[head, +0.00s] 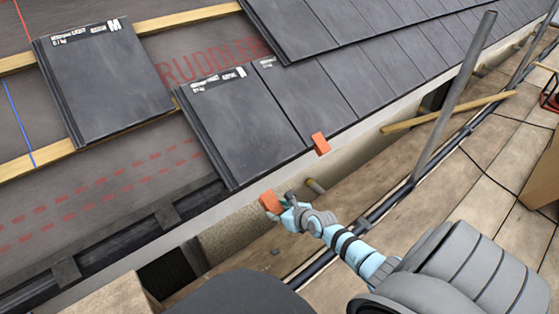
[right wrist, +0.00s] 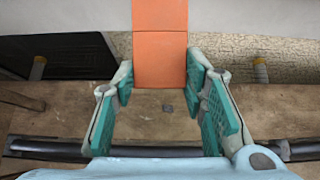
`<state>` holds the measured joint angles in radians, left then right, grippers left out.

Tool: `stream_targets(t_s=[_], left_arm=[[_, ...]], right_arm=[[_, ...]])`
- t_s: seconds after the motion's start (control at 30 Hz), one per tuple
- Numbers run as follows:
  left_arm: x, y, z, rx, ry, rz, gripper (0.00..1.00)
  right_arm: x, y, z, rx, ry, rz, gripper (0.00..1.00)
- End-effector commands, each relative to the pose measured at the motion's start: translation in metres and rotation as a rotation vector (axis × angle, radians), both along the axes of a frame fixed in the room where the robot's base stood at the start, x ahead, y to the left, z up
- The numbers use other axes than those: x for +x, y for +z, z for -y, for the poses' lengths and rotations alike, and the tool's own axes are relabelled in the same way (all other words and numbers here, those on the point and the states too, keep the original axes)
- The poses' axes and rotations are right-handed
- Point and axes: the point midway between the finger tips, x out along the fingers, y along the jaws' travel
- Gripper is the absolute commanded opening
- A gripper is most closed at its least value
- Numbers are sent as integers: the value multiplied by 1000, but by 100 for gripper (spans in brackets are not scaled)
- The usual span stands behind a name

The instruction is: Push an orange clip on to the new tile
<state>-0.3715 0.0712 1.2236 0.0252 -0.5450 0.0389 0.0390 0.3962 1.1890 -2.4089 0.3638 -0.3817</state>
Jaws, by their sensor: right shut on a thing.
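My right gripper (head: 286,206) is shut on an orange clip (head: 269,201), held out in the air just below the eave. In the right wrist view, the orange clip (right wrist: 160,45) sits between the teal-padded fingertips (right wrist: 160,80) and points away from me. The dark grey tile with a white label, the leftmost of the laid row (head: 245,125), has its lower edge up and to the left of the held clip, apart from it. Another orange clip (head: 321,143) sits on the lower edge of the row, right of that tile. My left gripper is not in view.
A separate tile (head: 105,85) lies across the wooden battens (head: 190,15) at upper left. A grey scaffold pole (head: 455,95) slants up at right, near a wooden bar (head: 450,111). A dark rail (head: 375,212) runs along the plank platform (head: 480,185). Bare membrane lies left of the row.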

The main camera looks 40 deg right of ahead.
Motion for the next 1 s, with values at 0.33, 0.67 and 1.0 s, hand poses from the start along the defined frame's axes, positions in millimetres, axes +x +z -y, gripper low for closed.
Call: stream_targets(t_s=[0.33, 0.67, 1.0], left_arm=[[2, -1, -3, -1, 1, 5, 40], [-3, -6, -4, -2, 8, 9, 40], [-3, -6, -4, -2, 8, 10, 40]], right_arm=[[16, 5, 2, -1, -11, 19, 0], [38, 19, 2, 0, -11, 17, 0], [39, 19, 2, -1, -11, 17, 0]])
